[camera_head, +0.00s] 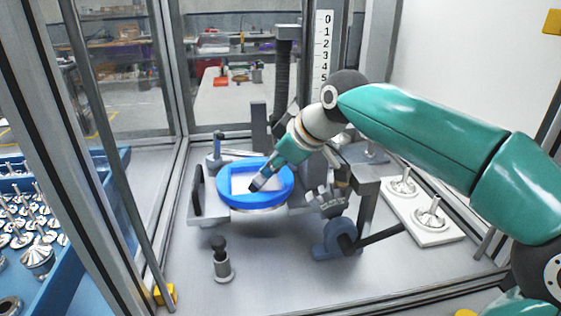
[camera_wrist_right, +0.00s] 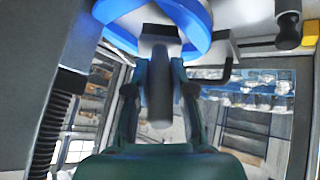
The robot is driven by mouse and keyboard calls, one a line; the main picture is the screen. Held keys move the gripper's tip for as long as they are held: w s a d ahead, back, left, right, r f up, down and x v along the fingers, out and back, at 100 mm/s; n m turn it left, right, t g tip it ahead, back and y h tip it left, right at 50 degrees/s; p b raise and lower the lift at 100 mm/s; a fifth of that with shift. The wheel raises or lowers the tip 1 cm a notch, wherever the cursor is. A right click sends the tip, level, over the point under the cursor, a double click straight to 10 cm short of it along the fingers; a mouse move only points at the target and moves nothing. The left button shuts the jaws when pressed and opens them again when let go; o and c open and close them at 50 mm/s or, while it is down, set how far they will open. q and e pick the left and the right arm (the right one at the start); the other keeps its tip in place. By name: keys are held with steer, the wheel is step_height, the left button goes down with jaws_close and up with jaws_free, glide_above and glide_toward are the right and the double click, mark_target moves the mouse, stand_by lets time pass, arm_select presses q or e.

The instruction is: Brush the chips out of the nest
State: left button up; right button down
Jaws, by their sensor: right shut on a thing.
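The nest, a blue ring (camera_head: 226,192) around a pale square recess (camera_head: 240,182), sits on a grey fixture in the middle of the cabinet. Its blue rim also shows at the top of the right wrist view (camera_wrist_right: 195,12). My right gripper (camera_head: 277,167) reaches in from the right and is shut on a dark grey brush (camera_head: 260,182). The brush (camera_wrist_right: 158,85) sits between the two green fingers in the wrist view. Its end is over the recess; whether it touches the floor cannot be told. No separate chips can be made out. My left gripper is not in view.
A grey post with a black knob (camera_head: 222,262) stands in front of the nest. A blue-grey clamp (camera_head: 333,240) is to its right. A white plate (camera_head: 443,236) holds metal parts farther right. A blue tray (camera_head: 60,275) of parts lies left, beyond the cabinet frame.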

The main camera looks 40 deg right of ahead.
steer(key=shift+w+a+r, duration=0.1)
steer(key=shift+w+a, duration=0.25)
steer(key=shift+a, duration=0.2)
steer(key=shift+w+a, duration=0.3)
steer(key=shift+a, duration=0.2)
steer(key=shift+s+d, duration=0.6)
steer(key=shift+d, duration=0.35)
steer(key=shift+s+d, duration=0.55)
steer(key=shift+d, duration=0.35)
steer(key=shift+w+a, duration=0.6)
steer(key=shift+a, duration=0.35)
steer(key=shift+w+a, duration=0.55)
steer(key=shift+a, duration=0.4)
steer(key=shift+s+d, duration=0.6)
steer(key=shift+d, duration=0.35)
steer(key=shift+s+d, duration=0.55)
steer(key=shift+d, duration=0.4)
step_height(320, 180, up, 6)
steer(key=p, duration=0.5)
step_height(320, 180, up, 3)
steer(key=shift+f+p, duration=0.1)
steer(key=shift+p, duration=1.15)
